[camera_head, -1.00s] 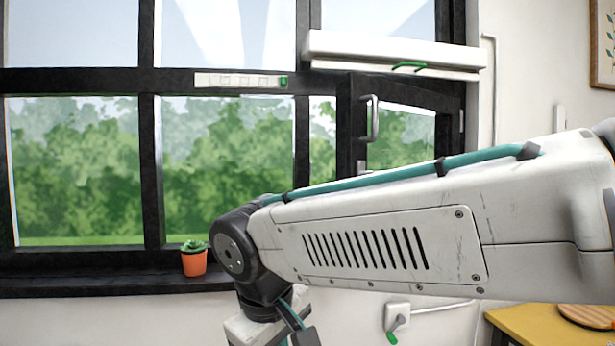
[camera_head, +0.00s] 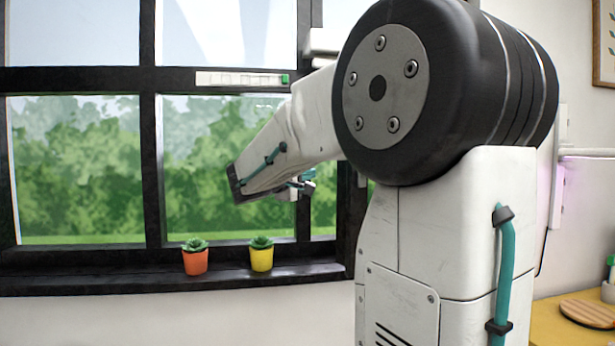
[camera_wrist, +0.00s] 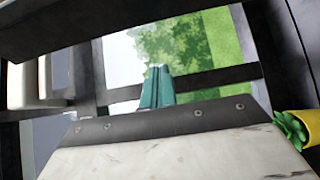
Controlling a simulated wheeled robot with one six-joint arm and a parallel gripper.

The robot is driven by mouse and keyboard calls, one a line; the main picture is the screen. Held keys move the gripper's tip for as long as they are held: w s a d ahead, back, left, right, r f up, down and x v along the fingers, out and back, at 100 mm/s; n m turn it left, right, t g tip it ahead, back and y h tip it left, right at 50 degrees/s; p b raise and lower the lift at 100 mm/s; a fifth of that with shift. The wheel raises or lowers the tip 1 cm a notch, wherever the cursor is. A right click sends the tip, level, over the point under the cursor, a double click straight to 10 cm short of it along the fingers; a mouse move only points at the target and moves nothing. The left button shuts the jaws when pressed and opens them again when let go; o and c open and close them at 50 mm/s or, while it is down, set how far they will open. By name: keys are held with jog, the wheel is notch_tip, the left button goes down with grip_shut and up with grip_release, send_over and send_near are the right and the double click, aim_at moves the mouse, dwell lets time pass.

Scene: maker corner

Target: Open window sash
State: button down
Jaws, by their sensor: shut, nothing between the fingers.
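The black-framed window (camera_head: 151,170) fills the left and middle of the head view. The sash at its right side, with its handle, is mostly hidden behind my arm. A dark upright strip (camera_head: 347,215) shows beside the arm; I cannot tell whether it is sash or fixed frame. My gripper (camera_wrist: 157,87) has teal fingers, close together and empty in the wrist view, in front of dark bars (camera_wrist: 210,78) and panes showing greenery. I cannot tell whether they touch anything, or how far the sash stands open.
An orange pot (camera_head: 195,262) and a yellow pot (camera_head: 261,260) stand on the sill; the yellow pot (camera_wrist: 302,127) is also at the right of the wrist view. A white strip (camera_head: 240,79) lies across the window bar. A yellow table (camera_head: 560,335) is at lower right.

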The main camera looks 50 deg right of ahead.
jog(key=s+d, duration=0.3)
jog(key=d, duration=0.2)
jog(key=shift+s+d, duration=0.15)
jog(key=shift+d, duration=0.1)
jog(key=s+a+n+t, duration=0.1)
jog(key=s+a, duration=0.2)
jog(key=s, duration=0.9)
jog(key=shift+a+t, duration=0.25)
jog(key=shift+t, duration=0.15)
